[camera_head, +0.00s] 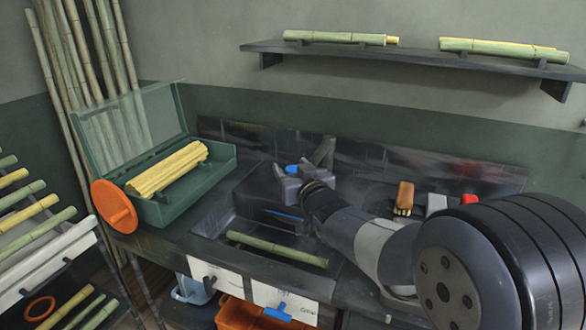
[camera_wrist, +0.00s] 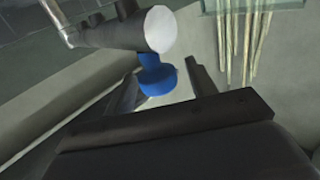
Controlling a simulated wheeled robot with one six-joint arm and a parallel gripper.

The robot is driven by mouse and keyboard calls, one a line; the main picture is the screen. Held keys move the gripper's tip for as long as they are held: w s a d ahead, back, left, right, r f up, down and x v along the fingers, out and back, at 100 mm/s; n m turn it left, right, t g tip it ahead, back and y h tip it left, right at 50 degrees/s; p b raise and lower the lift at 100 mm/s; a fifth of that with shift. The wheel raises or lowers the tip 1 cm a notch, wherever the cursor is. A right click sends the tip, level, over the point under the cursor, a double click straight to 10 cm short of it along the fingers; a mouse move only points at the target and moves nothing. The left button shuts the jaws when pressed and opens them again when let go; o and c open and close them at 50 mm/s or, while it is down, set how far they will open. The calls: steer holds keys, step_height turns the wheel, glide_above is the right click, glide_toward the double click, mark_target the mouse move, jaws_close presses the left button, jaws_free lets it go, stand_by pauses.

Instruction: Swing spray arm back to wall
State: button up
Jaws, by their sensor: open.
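The spray arm shows in the wrist view as a dark pipe (camera_wrist: 110,35) with a pale round end and a blue knob (camera_wrist: 158,82) below it. In the head view only a small blue part of it (camera_head: 291,170) shows, among the jaws above the sink; the rest is hidden or hard to make out. My gripper (camera_head: 303,165) is in front of the dark back wall panel. In the wrist view my gripper (camera_wrist: 162,80) is open, with the blue knob between or just beyond its fingers. I cannot tell whether they touch.
A green box (camera_head: 213,160) with a clear raised lid holds yellow peeled canes (camera_head: 168,170) at left. A green cane (camera_head: 277,249) lies along the sink's front. A brush (camera_head: 403,198) stands right of my arm. A shelf (camera_head: 400,60) with canes is above.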

steer(key=shift+c, duration=0.2)
jaws_close()
stand_by(0.3)
